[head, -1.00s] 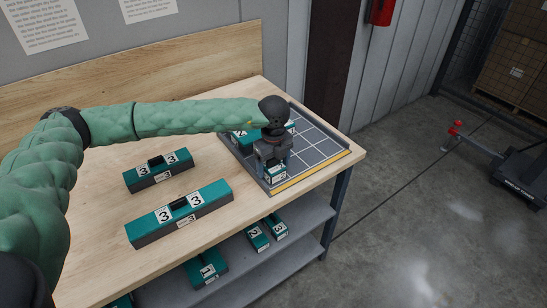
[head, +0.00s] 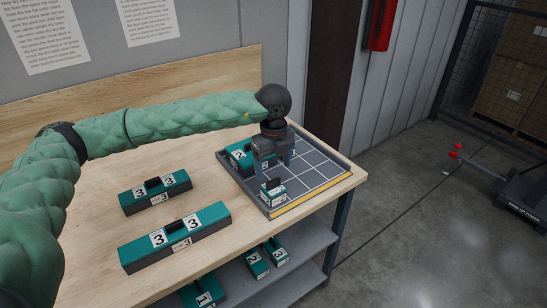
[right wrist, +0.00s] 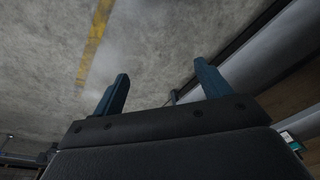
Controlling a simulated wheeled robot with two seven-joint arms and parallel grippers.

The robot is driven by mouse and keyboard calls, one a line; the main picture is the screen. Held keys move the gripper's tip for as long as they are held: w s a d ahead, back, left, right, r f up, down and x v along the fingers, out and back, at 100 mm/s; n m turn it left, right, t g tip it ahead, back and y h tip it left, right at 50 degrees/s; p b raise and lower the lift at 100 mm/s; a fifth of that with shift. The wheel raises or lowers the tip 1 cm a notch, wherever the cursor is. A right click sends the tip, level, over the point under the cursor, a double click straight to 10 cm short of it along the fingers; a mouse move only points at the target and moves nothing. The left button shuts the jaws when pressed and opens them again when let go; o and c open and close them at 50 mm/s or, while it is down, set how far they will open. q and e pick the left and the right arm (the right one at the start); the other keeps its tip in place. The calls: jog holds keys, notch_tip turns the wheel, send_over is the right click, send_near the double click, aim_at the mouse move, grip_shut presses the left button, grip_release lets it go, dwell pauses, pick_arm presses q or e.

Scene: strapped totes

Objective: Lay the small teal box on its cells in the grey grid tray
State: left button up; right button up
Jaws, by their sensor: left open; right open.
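The grey grid tray (head: 322,168) lies at the right end of the wooden bench, with a yellow strip along its near edge. The small teal box (head: 273,194) sits in the tray's near-left corner, with a dark handle on top and a white label. My left gripper (head: 274,168) is open just above and behind that box, apart from it. A larger teal box marked 2 (head: 239,155) lies in the tray's far-left part, partly hidden by my left gripper. My right gripper (right wrist: 161,72) is open and empty, with floor beyond its fingers.
Two longer teal boxes marked 3, a nearer one (head: 175,237) and a farther one (head: 155,192), stand on the bench left of the tray. More teal boxes (head: 257,262) are on the lower shelf (head: 300,252). The tray's right-hand cells are empty.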

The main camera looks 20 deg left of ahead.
aim_at(273, 180)
pick_arm(q)
jog(key=shift+r+b, duration=0.5)
jog(key=shift+r, duration=1.35)
pick_arm(e)
notch_tip(273, 180, up, 6)
jog(key=shift+a+f, duration=0.1)
jog(key=shift+f, duration=0.15)
jog(key=shift+f, duration=0.1)
